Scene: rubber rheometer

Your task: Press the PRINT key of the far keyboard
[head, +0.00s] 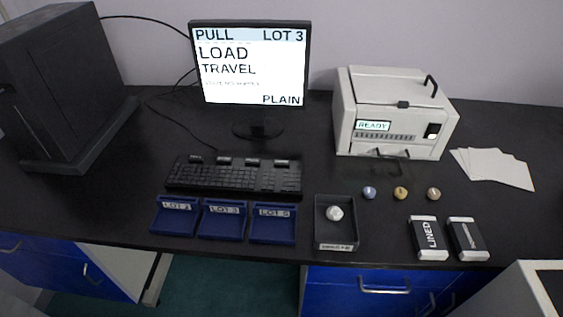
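A black keyboard (235,180) lies on the dark bench in front of the monitor (250,65). It is the only keyboard I see. Several larger raised keys stand along its back edge, including a leftmost one (196,159) and a rightmost one (281,163). Their labels are too small to read, so I cannot tell which is PRINT. The screen reads PULL, LOT 3, LOAD, TRAVEL and PLAIN, with one faint line unreadable. Neither of my grippers shows in the head view.
Blue trays (222,235) marked LOT sit close in front of the keyboard. A dark tray (335,243) holds a pale ball. A white instrument (390,115) reading READY, small balls, cards (493,168) and two boxes (429,239) are rightward. A black tower (65,85) stands left.

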